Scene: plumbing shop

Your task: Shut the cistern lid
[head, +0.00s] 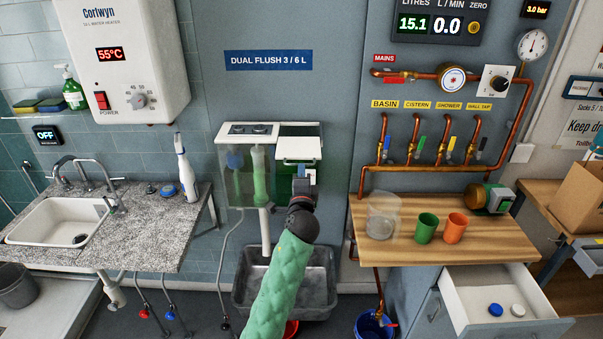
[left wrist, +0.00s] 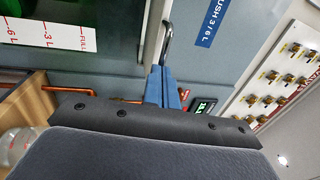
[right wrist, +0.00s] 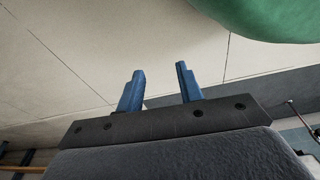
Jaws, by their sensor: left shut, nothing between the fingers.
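The cistern (head: 236,192) is a clear-walled tank on the wall in the head view, with a white top carrying two flush buttons on its left part. The white cistern lid (head: 296,146) is at its right part, with a bar handle (head: 298,162) on the edge towards me; its exact angle is unclear. My left gripper (head: 309,178) is just below the handle, fingers shut and empty. In the left wrist view the handle (left wrist: 168,42) stands just beyond the shut blue fingertips (left wrist: 164,72); contact is unclear. My right gripper (right wrist: 158,78) is open and empty, seen only in its wrist view.
A level scale (left wrist: 65,35) shows in the left wrist view. A wooden counter (head: 470,245) with a clear jar (head: 383,215) and two cups stands right of the cistern, above an open drawer (head: 500,285). A stone sink counter (head: 160,235) is left. A grey basin (head: 255,285) sits below.

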